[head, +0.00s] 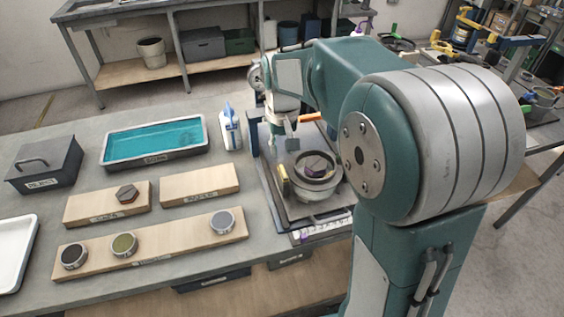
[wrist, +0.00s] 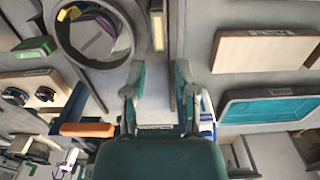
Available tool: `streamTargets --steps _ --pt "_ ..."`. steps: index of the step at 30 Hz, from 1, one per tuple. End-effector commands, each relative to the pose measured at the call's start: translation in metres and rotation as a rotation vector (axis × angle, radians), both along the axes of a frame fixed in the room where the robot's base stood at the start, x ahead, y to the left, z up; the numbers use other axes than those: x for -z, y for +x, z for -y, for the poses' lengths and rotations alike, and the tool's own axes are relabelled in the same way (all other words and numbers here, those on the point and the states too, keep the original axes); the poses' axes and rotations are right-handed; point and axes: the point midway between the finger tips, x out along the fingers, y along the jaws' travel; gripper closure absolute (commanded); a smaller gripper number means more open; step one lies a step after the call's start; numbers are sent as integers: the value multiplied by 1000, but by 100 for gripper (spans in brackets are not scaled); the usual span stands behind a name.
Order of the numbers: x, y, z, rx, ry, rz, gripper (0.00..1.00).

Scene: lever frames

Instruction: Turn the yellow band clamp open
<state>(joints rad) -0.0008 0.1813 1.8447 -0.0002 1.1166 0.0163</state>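The yellow band clamp (head: 284,181) shows as a small yellow piece on the left side of a round metal housing (head: 318,188) in the head view. In the wrist view the yellow piece (wrist: 157,30) lies beside the housing's ring (wrist: 125,42), ahead of the gap between my fingers. My gripper (head: 291,146) is behind and above the housing in the head view. In the wrist view my gripper (wrist: 160,88) has its two fingers apart with nothing between them. It looks apart from the clamp. A dark piece with a purple face (head: 317,165) sits inside the ring.
The housing stands on a dark tray (head: 275,200). An orange bar (head: 310,116) and a blue-white bottle (head: 229,128) are near my gripper. Wooden boards (head: 200,184), a teal-filled tray (head: 155,142) and a dark lidded box (head: 45,165) lie to the left.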

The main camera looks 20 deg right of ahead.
Motion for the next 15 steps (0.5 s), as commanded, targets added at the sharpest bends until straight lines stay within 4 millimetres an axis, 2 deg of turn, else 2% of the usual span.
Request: streamTargets --steps 3,6,15 --pt "-22 1 0 0 0 3 63" --pt "-33 0 0 0 0 1 63" --pt "-41 0 0 0 0 -1 63"
